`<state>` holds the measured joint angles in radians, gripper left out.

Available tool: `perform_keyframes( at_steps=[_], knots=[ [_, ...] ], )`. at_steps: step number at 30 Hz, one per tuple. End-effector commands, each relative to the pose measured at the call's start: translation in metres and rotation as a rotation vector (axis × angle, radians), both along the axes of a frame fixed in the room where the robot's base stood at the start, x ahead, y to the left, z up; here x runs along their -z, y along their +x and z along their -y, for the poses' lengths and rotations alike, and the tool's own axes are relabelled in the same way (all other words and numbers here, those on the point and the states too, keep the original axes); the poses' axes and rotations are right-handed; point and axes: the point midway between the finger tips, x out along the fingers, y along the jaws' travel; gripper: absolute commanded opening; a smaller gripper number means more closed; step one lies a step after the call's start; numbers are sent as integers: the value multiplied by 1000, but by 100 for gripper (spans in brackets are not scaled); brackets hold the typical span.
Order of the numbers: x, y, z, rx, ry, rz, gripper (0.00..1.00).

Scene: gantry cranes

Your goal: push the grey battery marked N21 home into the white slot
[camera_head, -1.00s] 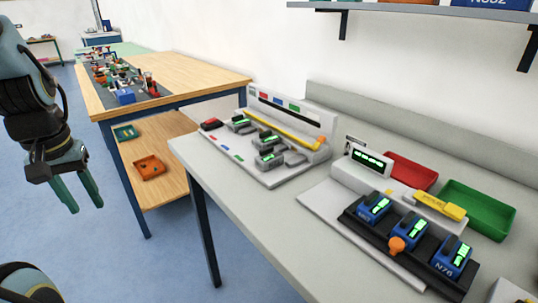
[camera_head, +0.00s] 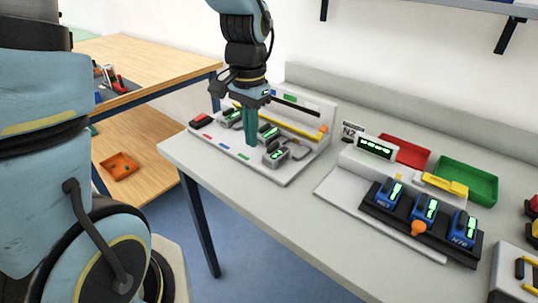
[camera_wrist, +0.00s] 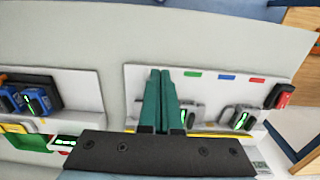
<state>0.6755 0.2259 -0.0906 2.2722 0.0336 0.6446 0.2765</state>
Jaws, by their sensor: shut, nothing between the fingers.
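Several grey batteries with lit green displays sit on the pale grey station at the back of the bench. One grey battery (camera_head: 232,117) is left of my gripper, one (camera_head: 268,131) just right of it, and one (camera_head: 276,154) sits at the right end. I cannot read N21 on any of them. My gripper (camera_head: 250,142) has its green fingers shut and empty, pointing down over the station. In the wrist view my gripper (camera_wrist: 160,72) partly covers the batteries; one grey battery (camera_wrist: 241,119) shows at the right. I cannot pick out the white slot.
A yellow bar (camera_head: 285,122) runs behind the grey batteries. A red block (camera_head: 201,120) is at the station's left end. Right of it, a second station holds blue batteries (camera_head: 425,207), near red (camera_head: 405,152) and green (camera_head: 466,180) trays. The bench front (camera_head: 262,210) is clear.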

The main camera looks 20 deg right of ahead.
Motion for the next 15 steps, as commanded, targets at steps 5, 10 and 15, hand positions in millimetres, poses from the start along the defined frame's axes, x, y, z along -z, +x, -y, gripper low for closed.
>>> perform_keyframes(
  at_steps=[5,10,15],
  knots=[
    [26,-1,-1,0,5,-5,0],
    [60,-1,-2,-1,6,-6,0],
    [90,-1,-2,-2,4,-5,0]
  ],
)
